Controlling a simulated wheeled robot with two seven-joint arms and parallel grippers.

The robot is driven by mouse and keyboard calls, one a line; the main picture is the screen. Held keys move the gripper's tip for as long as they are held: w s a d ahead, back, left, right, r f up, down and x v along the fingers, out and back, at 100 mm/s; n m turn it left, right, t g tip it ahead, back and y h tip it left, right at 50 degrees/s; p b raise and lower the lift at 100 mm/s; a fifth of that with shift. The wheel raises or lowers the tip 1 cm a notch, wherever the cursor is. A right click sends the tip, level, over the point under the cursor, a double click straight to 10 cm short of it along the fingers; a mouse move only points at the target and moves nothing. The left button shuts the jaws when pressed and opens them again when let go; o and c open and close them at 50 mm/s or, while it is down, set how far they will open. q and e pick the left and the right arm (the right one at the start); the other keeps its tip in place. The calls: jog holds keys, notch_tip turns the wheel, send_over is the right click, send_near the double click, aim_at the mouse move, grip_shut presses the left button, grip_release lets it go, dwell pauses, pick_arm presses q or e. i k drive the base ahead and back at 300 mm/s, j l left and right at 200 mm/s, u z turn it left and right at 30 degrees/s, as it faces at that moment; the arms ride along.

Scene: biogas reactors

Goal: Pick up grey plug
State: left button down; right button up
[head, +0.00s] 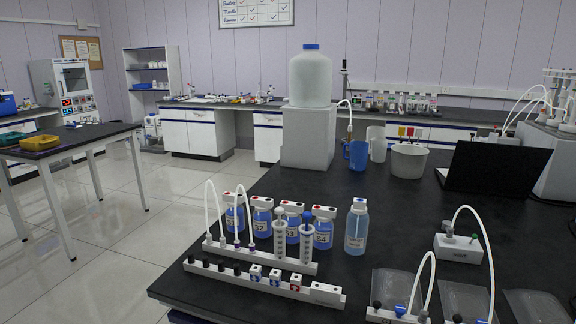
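I cannot single out the grey plug for certain, as the hose ends are very small. A white hose end with a greyish tip (450,231) sits on the white VENT box (458,249) at the right. A green piece shows beside it on the same box. On the left, white hoses loop into a white rack (262,257), and some of their ends look purple. A white block (390,316) at the bottom edge carries black and blue pieces and a hose end that looks dark. Neither of my grippers is in view.
A white rail (262,282) with black knobs lies in front of several blue-liquid bottles (263,218) on the black bench. The bench middle is clear.

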aim_at(450, 232)
jog(key=i+l+z, duration=0.1)
jog(key=z, duration=1)
